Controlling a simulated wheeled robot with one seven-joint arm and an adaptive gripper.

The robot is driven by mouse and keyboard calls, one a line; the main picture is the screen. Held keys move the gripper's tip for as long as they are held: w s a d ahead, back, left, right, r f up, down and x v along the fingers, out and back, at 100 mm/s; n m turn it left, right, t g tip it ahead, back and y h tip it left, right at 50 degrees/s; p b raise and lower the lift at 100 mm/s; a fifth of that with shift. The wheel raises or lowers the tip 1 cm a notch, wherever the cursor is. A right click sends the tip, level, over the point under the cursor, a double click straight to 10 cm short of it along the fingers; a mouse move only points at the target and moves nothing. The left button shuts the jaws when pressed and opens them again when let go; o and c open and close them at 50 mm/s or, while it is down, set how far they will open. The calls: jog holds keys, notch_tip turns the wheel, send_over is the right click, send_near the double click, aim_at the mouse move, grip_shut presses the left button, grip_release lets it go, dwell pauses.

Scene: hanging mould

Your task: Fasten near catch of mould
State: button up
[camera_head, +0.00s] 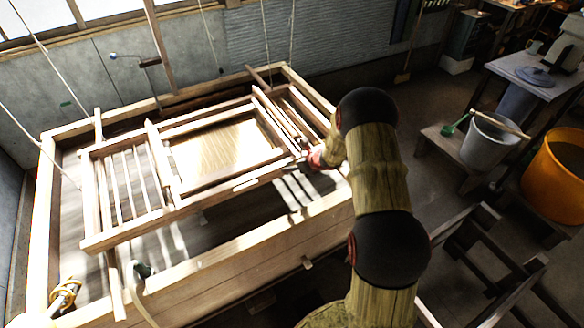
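The wooden mould (185,209) hangs level on cords over the large wooden vat. It has an inner frame around a pale golden screen (222,146) and several slats at its left. A small pale piece (245,184), perhaps the near catch, lies along the near rail; I cannot tell whether it is fastened. My gripper (312,160) is at the near right corner of the mould, right of that piece. Its reddish end is close to or touching the rail. The fingers are small and partly hidden by my arm, so their opening does not show.
The vat's near wall (235,262) runs below the mould. Cords rise at the left and back. A grey bucket (488,140) and an orange tub (556,178) stand at the right. A wooden rack (485,262) is at the lower right. Floor between them is partly clear.

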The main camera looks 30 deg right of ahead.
jog(key=v, duration=1.2)
dwell(0.3)
